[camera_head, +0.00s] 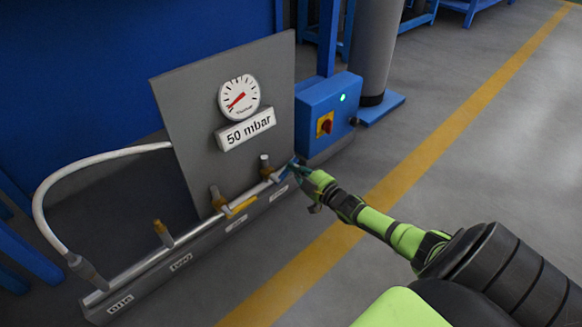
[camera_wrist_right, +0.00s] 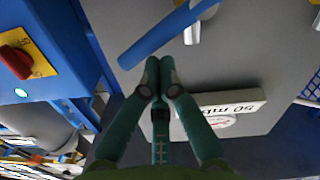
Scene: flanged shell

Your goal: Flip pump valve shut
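The pump valve appears to be the one with the blue lever (camera_head: 285,172) at the right end of the grey pipe manifold; its label is not readable. In the right wrist view the blue lever (camera_wrist_right: 165,35) runs diagonally just beyond my fingertips. My right gripper (camera_head: 297,168) is at this lever in the head view, partly covering it. In the right wrist view the right gripper's fingertips (camera_wrist_right: 160,66) are together with nothing visible between them. Whether they touch the lever I cannot tell. My left gripper is in neither view.
Other valves stand along the manifold (camera_head: 140,268), one with a yellow lever (camera_head: 243,205) and one orange-topped (camera_head: 160,228). A grey panel with a gauge (camera_head: 239,97) rises behind. A blue box with a red switch (camera_head: 326,124) and a green light stands beyond. Open floor lies right.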

